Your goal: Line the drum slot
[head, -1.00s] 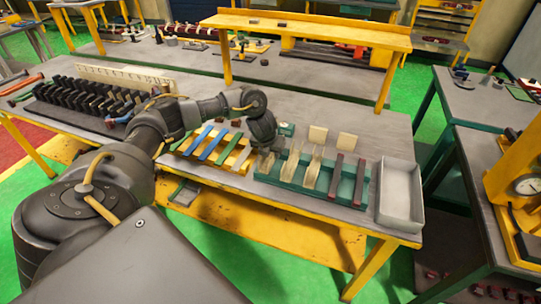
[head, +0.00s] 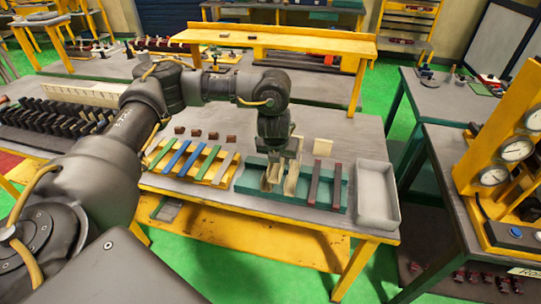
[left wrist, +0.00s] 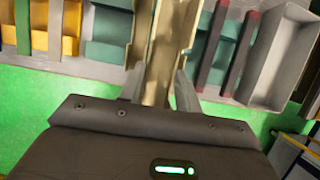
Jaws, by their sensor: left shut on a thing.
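My left gripper (head: 277,170) reaches down over the teal tray (head: 330,192) on the yellow-framed bench. In the left wrist view its fingers (left wrist: 158,88) are shut on a long cream channel-shaped liner (left wrist: 157,60). The liner lies along the view between the two fingers. I cannot make out the drum. My right gripper is out of view.
Two dark red bars (head: 313,183) lie at the tray's right end. An empty grey bin (head: 378,195) stands right of it. A yellow rack (head: 190,163) with green, blue and grey strips is to the left. Cream blocks (head: 322,147) lie behind. Black blocks (head: 50,118) stand at far left.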

